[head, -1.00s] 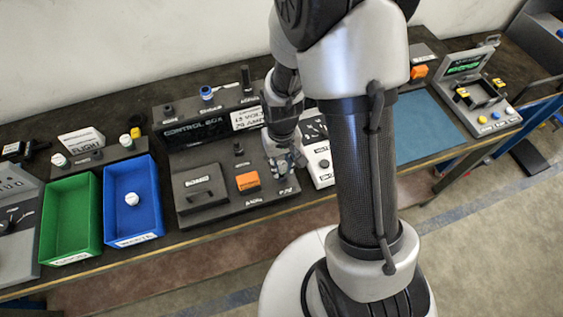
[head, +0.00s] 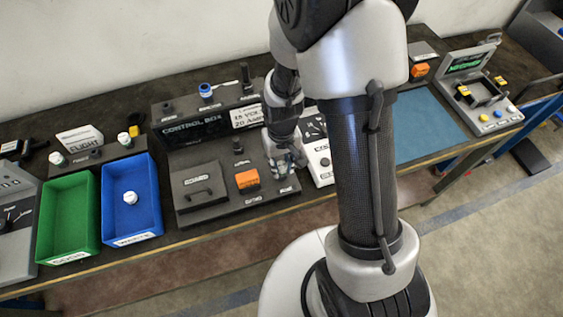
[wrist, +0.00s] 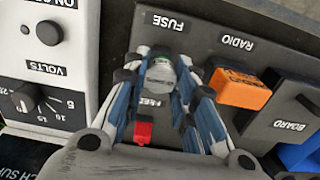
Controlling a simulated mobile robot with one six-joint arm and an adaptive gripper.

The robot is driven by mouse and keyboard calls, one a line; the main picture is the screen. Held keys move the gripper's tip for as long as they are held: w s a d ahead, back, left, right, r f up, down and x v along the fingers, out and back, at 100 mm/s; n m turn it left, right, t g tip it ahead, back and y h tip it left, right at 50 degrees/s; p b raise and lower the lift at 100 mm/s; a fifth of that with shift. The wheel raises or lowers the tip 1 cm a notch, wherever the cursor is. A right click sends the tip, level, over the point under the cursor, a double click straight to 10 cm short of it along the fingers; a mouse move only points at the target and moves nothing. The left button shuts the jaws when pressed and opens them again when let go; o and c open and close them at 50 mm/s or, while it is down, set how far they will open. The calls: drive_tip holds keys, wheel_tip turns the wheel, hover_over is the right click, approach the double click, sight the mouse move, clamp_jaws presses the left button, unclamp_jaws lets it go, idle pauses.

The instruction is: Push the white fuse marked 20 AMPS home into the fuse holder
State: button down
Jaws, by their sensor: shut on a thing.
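My gripper (wrist: 161,78) is shut on a white fuse (wrist: 160,74), which shows between its two fingers in the wrist view. The fuse has a pale round end with a greenish band; I cannot read its marking. The gripper is over the front right part of the control box, beside the label FUSE (wrist: 167,22). The fuse holder is hidden under the fuse and fingers, so I cannot tell how deep the fuse sits. In the head view my gripper (head: 284,163) is right of the orange radio block (head: 247,180), and the held fuse is hardly visible.
A red switch (wrist: 143,131) is close to the fingers. The white meter box (wrist: 45,60) stands beside the control box. A board with a handle (head: 199,189) is left of the radio. A blue bin (head: 136,229) holds a white fuse (head: 130,198); the green bin (head: 68,213) is empty.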

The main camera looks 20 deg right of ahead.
drive_tip(key=shift+f+b, duration=0.85)
drive_tip(key=shift+f, duration=0.25)
drive_tip(key=c, duration=1.2)
unclamp_jaws()
drive_tip(key=shift+c, duration=0.2)
drive_tip(key=shift+r, duration=0.1)
wheel_tip(320, 180, up, 12)
wheel_tip(320, 180, up, 10)
drive_tip(key=t, duration=0.2)
hover_over(281, 165)
drive_tip(key=s, duration=0.5)
drive_tip(key=s+r+t, duration=0.2)
drive_tip(key=s+r, duration=0.4)
drive_tip(key=s, duration=0.4)
drive_tip(key=shift+t, duration=0.3)
